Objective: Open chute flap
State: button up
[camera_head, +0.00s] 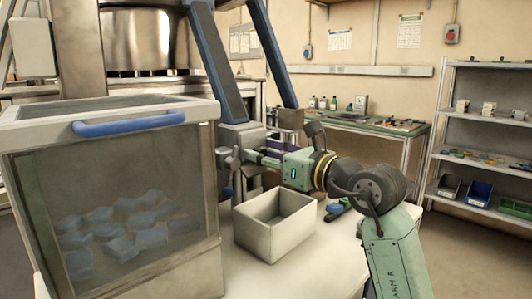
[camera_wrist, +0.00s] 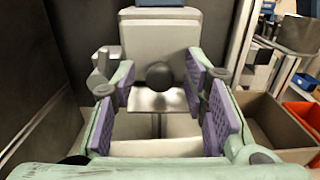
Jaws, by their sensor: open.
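The chute flap (camera_wrist: 148,101) shows in the wrist view as a pale, shiny plate at the lower front of a grey chute housing (camera_wrist: 160,35). A dark round knob (camera_wrist: 159,74) stands out in front of it. I cannot tell how deep the knob sits between the pads. In the head view, my gripper (camera_head: 258,156) is at the front of the chute housing (camera_head: 236,133); the flap and knob are hard to make out there.
An open grey bin (camera_head: 275,222) stands on the white table (camera_head: 318,268) below my gripper. A clear-fronted hopper (camera_head: 120,200) with blue-grey pieces and a blue handle (camera_head: 128,123) stands close on the left. Blue-grey posts (camera_head: 272,52) rise behind. Shelves (camera_head: 485,120) are at the right.

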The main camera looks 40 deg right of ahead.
jog(key=shift+c, duration=0.2)
grip_shut()
dwell(0.6)
